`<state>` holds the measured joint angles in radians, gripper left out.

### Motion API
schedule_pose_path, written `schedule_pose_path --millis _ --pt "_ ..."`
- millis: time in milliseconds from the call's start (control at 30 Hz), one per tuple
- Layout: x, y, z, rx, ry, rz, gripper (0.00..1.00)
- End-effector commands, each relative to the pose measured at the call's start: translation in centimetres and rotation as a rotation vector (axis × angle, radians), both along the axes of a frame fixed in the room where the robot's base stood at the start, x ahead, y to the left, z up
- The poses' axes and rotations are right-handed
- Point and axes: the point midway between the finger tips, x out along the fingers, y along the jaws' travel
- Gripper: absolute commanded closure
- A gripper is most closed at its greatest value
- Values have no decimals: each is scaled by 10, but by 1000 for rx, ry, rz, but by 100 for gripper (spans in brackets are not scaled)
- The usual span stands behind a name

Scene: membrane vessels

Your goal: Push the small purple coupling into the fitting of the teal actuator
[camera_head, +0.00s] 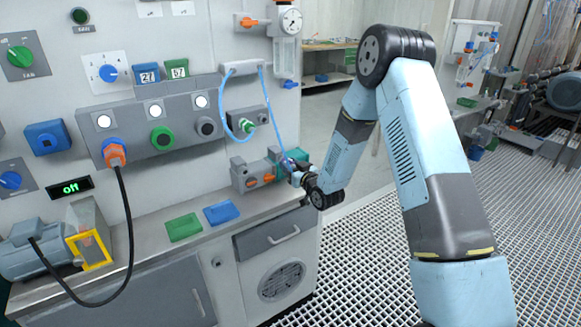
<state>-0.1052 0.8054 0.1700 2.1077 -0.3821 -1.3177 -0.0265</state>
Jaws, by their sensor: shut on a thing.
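The teal actuator (275,157) is a small teal block at the right end of the workbench, beside a grey block with orange parts. The small purple coupling (286,160) shows as a bluish-purple spot at the lower end of a thin blue hose. My gripper (290,166) is shut on it, right in front of the teal actuator. The fitting is hidden behind my gripper and the coupling. I cannot tell whether the coupling touches it.
The blue hose (272,103) hangs from a white block (241,68) on the panel. A motor with a yellow frame (92,249) stands at left. Grating floor is clear at right.

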Motion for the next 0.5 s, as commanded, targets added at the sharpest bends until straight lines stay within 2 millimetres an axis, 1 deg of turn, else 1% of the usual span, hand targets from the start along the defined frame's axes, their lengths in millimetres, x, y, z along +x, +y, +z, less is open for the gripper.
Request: schedule_pose_path --millis 500 --pt "7 5 0 0 0 0 100"
